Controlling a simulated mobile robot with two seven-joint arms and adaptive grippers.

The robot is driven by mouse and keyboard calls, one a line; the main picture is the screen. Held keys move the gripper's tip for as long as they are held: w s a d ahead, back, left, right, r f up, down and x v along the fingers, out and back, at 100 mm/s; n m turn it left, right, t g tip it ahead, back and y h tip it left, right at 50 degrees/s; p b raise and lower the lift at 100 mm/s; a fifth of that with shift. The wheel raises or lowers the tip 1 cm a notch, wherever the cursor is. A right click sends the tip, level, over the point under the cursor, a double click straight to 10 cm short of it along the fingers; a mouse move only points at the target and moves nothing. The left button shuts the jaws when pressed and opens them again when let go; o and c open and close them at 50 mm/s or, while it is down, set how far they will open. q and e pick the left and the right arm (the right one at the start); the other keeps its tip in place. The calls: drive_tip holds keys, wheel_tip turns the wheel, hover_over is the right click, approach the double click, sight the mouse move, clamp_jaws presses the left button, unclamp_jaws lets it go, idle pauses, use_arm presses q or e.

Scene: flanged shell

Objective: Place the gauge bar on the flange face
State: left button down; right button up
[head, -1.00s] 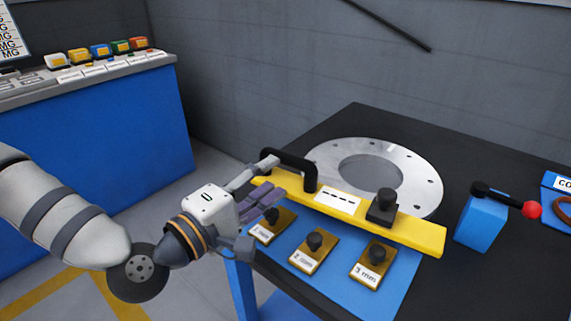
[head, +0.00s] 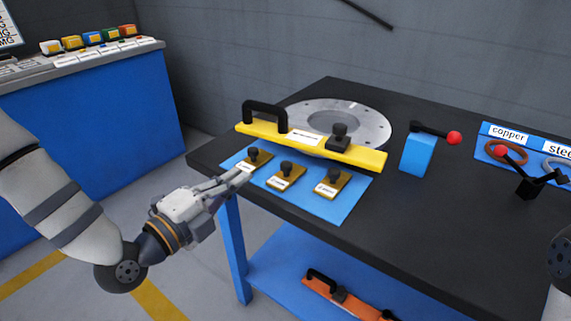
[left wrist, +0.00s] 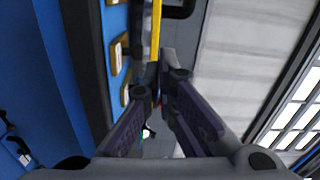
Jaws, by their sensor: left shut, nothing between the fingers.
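The yellow gauge bar (head: 365,156) has a black loop handle (head: 265,113) at its left end and a black knob block toward its right. It lies across the near part of the silver flange ring (head: 373,124) on the black table; its exact contact beneath is hidden. In the left wrist view a yellow strip of the bar (left wrist: 155,30) shows at the top. My left gripper (head: 243,177) is shut and empty, apart from the bar, near the table's front-left edge. It also shows in the left wrist view (left wrist: 158,95). My right gripper is out of view.
Brass shim blocks with black knobs (head: 286,175) sit on a blue mat (head: 345,205) before the bar. A blue block with a red-knobbed lever (head: 417,154) stands right of the flange. An orange bar (head: 345,298) lies on the lower shelf. The front-right tabletop is clear.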

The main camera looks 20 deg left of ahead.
use_arm(q)
drive_tip(key=m, duration=0.1)
drive_tip(key=b, duration=0.2)
approach(289, 140)
drive_tip(key=x, duration=0.5)
drive_tip(key=shift+w+f, duration=0.1)
drive_tip(key=shift+f, duration=0.05)
drive_tip(key=shift+w+d, duration=0.3)
drive_tip(key=shift+w, duration=0.35)
drive_tip(key=shift+r, duration=0.2)
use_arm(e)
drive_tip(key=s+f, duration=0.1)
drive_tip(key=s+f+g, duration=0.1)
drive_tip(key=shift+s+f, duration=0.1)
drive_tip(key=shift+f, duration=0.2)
use_arm(q)
drive_tip(key=shift+a, duration=0.1)
